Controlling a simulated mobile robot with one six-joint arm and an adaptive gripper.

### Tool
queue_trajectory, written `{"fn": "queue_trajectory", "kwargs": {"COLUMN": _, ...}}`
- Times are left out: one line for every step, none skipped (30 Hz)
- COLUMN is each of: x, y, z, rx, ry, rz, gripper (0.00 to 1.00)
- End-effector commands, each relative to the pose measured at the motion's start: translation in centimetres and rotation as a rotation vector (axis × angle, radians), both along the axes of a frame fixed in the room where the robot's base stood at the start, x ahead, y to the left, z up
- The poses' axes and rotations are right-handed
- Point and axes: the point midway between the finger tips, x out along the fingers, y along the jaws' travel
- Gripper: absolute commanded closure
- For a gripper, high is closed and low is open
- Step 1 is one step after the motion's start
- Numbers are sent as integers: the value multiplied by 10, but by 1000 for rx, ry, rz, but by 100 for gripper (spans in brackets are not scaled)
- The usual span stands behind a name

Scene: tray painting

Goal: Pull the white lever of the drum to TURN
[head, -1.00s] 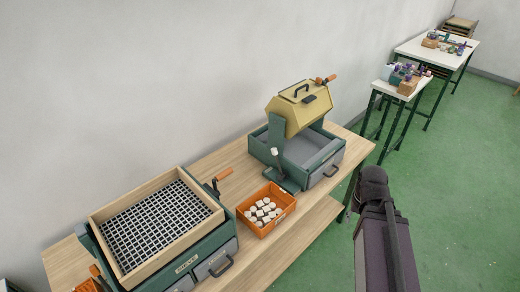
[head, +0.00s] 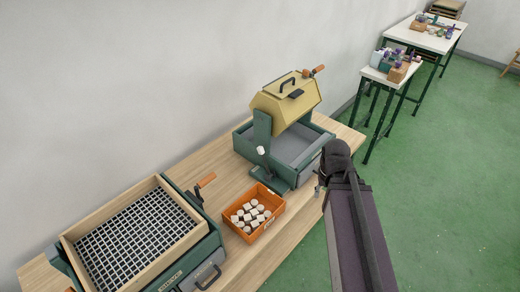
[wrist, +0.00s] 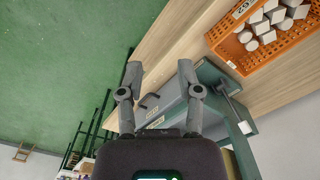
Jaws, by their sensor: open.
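The yellow drum (head: 284,104) sits on a green stand over a grey tray on the wooden bench. The drum's lever is a dark rod with a white knob (head: 261,151) at the stand's near side. In the wrist view the white knob (wrist: 245,127) shows at the lower right, with its rod rising to the upper left. My gripper (wrist: 160,73) is open and empty in the wrist view. Its fingers are apart from the lever, to the left of it, with the stand's grey drawer between and behind them. In the head view my arm largely hides the gripper.
An orange crate (head: 234,219) of white pieces stands close to the drum stand. A sieve box (head: 86,241) with a crank is at the left of the bench. White tables (head: 377,75) with small items stand at the back right. Green floor is open on the right.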

Motion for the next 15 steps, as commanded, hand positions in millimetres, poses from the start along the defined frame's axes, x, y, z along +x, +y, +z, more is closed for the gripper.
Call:
{"fn": "queue_trajectory", "kwargs": {"x": 0, "y": 0, "z": 0, "rx": 0, "ry": 0, "rz": 0, "gripper": 54}}
{"fn": "queue_trajectory", "kwargs": {"x": 0, "y": 0, "z": 0, "rx": 0, "ry": 0, "rz": 0, "gripper": 54}}
{"fn": "queue_trajectory", "kwargs": {"x": 0, "y": 0, "z": 0, "rx": 0, "ry": 0, "rz": 0, "gripper": 54}}
{"fn": "queue_trajectory", "kwargs": {"x": 0, "y": 0, "z": 0, "rx": 0, "ry": 0, "rz": 0, "gripper": 54}}
{"fn": "queue_trajectory", "kwargs": {"x": 0, "y": 0, "z": 0, "rx": 0, "ry": 0, "rz": 0, "gripper": 54}}
{"fn": "queue_trajectory", "kwargs": {"x": 0, "y": 0, "z": 0, "rx": 0, "ry": 0, "rz": 0, "gripper": 54}}
{"fn": "queue_trajectory", "kwargs": {"x": 0, "y": 0, "z": 0, "rx": 0, "ry": 0, "rz": 0, "gripper": 54}}
{"fn": "queue_trajectory", "kwargs": {"x": 0, "y": 0, "z": 0, "rx": 0, "ry": 0, "rz": 0, "gripper": 54}}
{"fn": "queue_trajectory", "kwargs": {"x": 0, "y": 0, "z": 0, "rx": 0, "ry": 0, "rz": 0, "gripper": 54}}
{"fn": "queue_trajectory", "kwargs": {"x": 0, "y": 0, "z": 0, "rx": 1, "ry": 0, "rz": 1, "gripper": 54}}
{"fn": "queue_trajectory", "kwargs": {"x": 0, "y": 0, "z": -1, "rx": 3, "ry": -1, "rz": 3, "gripper": 54}}
{"fn": "queue_trajectory", "kwargs": {"x": 1, "y": 1, "z": -2, "rx": 7, "ry": -3, "rz": 7, "gripper": 54}}
{"fn": "queue_trajectory", "kwargs": {"x": 1, "y": 2, "z": -3, "rx": 12, "ry": -5, "rz": 11, "gripper": 54}}
{"fn": "queue_trajectory", "kwargs": {"x": 2, "y": 3, "z": -5, "rx": 19, "ry": -7, "rz": 17, "gripper": 54}}
{"fn": "queue_trajectory", "kwargs": {"x": 3, "y": 5, "z": -8, "rx": 29, "ry": -12, "rz": 27, "gripper": 54}}
